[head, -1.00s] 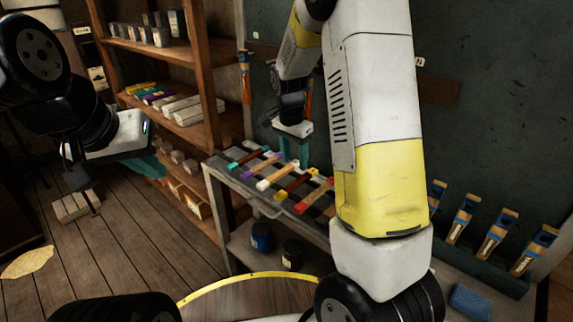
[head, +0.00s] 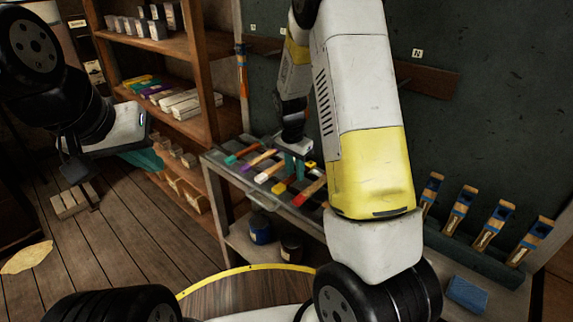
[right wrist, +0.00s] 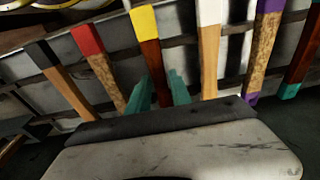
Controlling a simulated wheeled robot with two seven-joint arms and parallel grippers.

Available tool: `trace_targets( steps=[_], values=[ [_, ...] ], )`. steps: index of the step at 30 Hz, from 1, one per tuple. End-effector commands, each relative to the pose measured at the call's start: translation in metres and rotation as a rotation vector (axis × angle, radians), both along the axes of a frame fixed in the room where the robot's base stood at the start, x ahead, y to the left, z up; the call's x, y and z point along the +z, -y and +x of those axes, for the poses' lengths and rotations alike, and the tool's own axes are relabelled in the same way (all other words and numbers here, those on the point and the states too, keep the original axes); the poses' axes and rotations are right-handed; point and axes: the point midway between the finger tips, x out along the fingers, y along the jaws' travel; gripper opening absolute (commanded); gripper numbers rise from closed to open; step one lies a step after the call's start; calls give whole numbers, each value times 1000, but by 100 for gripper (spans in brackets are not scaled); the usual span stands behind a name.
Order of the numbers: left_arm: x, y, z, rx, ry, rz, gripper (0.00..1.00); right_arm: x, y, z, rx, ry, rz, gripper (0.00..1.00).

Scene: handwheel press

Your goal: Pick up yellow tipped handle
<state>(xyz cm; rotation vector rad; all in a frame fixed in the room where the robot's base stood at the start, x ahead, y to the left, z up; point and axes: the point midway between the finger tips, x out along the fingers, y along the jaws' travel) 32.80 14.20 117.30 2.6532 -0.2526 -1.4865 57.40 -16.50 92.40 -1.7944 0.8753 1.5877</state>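The yellow-tipped handle (right wrist: 150,52) has a yellow end and a dark reddish-brown shaft. It lies on the slatted rack among other handles; its yellow end (head: 279,188) also shows in the head view. My right gripper (right wrist: 158,90) has its two teal fingers apart, one on each side of the dark shaft. Whether they touch it cannot be told. The lower shaft is hidden behind the gripper body. In the head view, my right gripper (head: 294,167) is down at the rack. My left gripper (head: 143,160) hangs at the left, away from the rack; its finger gap is unclear.
A red-tipped handle (right wrist: 88,42) and a white-tipped handle (right wrist: 209,40) lie on either side, close to the fingers. Black-, purple- and teal-tipped ones lie further out. Wooden shelves (head: 225,120) stand left of the rack. Several blue-banded tools (head: 490,225) stand at the right.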

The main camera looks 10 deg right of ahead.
Motion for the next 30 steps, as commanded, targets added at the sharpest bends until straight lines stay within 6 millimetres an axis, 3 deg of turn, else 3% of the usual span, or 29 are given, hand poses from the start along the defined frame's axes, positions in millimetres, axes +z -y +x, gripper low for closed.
trace_targets(
  steps=[1, 3, 16, 25, 30],
  values=[
    [0, 0, 0, 0, 0, 0, 0, 0, 0, 0, 0, 0, 0, 14],
    [0, 0, 0, 0, 0, 0, 0, 0, 0, 0, 0, 0, 0, 0],
    [0, 0, 0, 0, 0, 0, 0, 4, 0, 0, 0, 1, 0, 0],
    [0, 0, 0, 0, 0, 0, 0, 39, 0, 1, -1, 4, 2, 0],
    [0, 0, 0, 0, 0, 0, 0, 40, -8, -39, 3, -1, 2, 0]
  ],
)
